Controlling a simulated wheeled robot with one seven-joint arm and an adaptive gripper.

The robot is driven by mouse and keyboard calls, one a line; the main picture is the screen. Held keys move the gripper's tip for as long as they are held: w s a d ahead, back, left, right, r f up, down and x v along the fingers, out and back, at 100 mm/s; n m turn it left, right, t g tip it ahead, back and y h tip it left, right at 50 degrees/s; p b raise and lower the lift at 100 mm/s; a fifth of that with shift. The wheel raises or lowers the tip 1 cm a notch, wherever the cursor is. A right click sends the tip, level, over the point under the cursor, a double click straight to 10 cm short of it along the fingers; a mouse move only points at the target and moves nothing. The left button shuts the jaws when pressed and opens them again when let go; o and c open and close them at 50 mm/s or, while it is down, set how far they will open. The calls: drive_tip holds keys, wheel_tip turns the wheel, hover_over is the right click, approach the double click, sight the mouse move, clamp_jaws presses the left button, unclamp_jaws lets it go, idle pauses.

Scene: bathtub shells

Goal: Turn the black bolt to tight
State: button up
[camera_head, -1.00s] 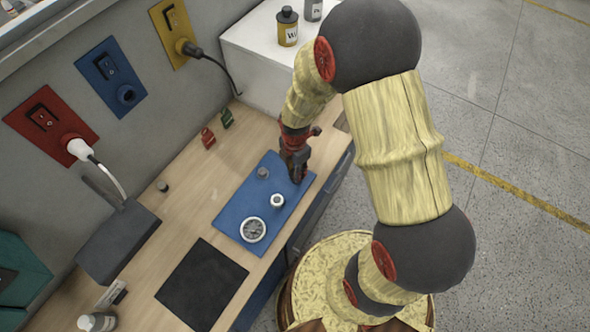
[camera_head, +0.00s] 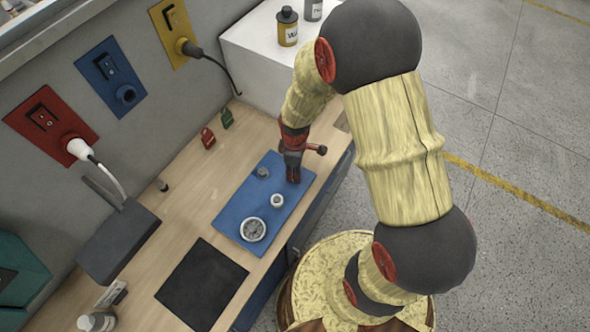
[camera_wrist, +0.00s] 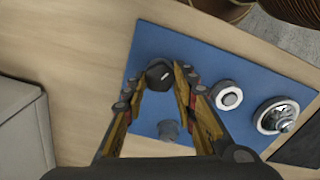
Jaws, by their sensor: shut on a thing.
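The black bolt (camera_wrist: 160,75) has a hexagonal head and sits near the edge of the blue panel (camera_wrist: 225,62). In the wrist view its head is between the fingertips of my gripper (camera_wrist: 161,72), which is shut on it. In the head view my gripper (camera_head: 293,178) points down at the right end of the blue panel (camera_head: 237,212) and hides the bolt. How far the bolt is turned cannot be read from these frames.
A black mat (camera_head: 202,284) lies to the left. Red and green tags (camera_head: 208,138) stand by the wall. A white box (camera_head: 262,50) is behind.

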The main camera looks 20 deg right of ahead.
drive_tip(key=m, duration=0.4)
drive_tip(key=shift+m, duration=0.3)
drive_tip(key=m, duration=0.3)
drive_tip(key=shift+m, duration=0.4)
drive_tip(key=m, duration=2.2)
drive_tip(key=o, duration=1.1)
drive_tip(key=shift+o, duration=0.3)
